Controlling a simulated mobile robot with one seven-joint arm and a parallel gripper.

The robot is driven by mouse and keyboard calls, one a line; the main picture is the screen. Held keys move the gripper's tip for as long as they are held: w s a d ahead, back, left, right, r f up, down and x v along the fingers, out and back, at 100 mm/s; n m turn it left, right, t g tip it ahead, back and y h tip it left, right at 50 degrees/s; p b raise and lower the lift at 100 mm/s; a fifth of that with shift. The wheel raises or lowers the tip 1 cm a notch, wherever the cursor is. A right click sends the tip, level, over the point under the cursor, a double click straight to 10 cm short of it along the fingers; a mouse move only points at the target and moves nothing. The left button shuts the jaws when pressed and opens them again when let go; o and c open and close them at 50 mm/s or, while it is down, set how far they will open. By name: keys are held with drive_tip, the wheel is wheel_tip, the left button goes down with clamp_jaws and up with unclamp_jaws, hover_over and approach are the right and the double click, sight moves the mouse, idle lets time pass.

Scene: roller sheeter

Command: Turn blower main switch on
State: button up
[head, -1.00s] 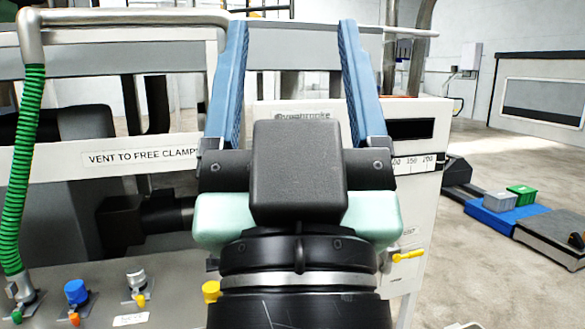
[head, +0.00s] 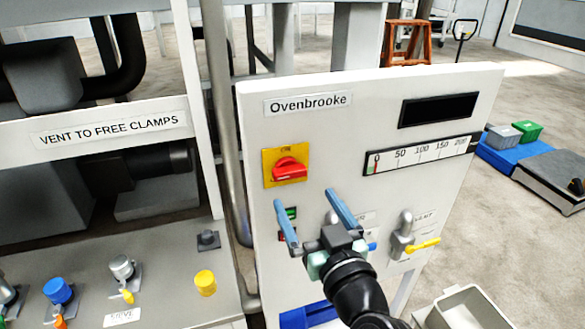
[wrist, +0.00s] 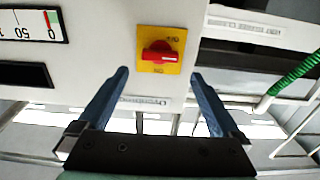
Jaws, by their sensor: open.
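The likely main switch is a red rotary handle (head: 289,170) on a yellow plate (head: 270,178). It sits on the white Ovenbrooke panel (head: 350,110), below the name label. The handle lies roughly level across the plate. In the wrist view the red handle (wrist: 159,57) shows upside down, ahead of the fingers and between them. My gripper (head: 305,205) is open and empty, its two blue fingers pointing up in front of the panel, below the switch in the head view. The fingers look apart from the handle. They partly cover a small green and red button pair (head: 288,214).
A lever with a yellow handle (head: 422,245) sticks out at the panel's lower right. A gauge strip (head: 420,152) and dark display (head: 437,110) lie right of the switch. Blue (head: 58,291) and yellow (head: 205,282) knobs stand on the lower left surface. A pale bin (head: 465,310) is at bottom right.

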sight(291, 176)
drive_tip(key=p+x, duration=0.2)
drive_tip(key=x, duration=0.6)
drive_tip(key=shift+w, duration=0.2)
drive_tip(key=c, duration=1.2)
